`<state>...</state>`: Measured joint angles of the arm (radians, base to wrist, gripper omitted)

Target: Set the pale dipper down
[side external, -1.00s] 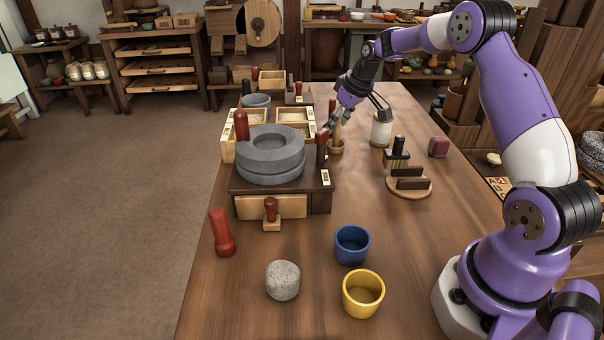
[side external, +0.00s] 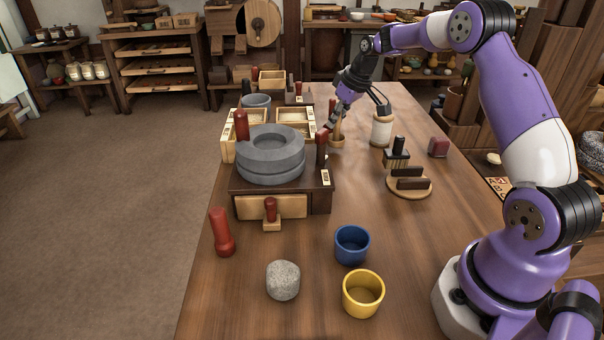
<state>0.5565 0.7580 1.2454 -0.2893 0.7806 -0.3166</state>
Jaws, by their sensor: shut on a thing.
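The pale dipper (side external: 337,141) is a small light-wood cup with an upright handle. It shows just right of the quern block's back corner, at mid-table. My gripper (side external: 337,118) is shut on its handle from above, with the handle upright. The cup's underside is close to the table top; I cannot tell whether it touches. The red-brown post at the block's corner and my fingers partly hide the dipper.
A grey stone quern (side external: 271,157) on a dark wooden block stands left of the dipper. A white jar (side external: 381,130) stands to its right, with a stamp (side external: 397,153) and a round wooden board (side external: 409,188) nearer. Blue (side external: 352,245) and yellow (side external: 363,293) cups stand in front.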

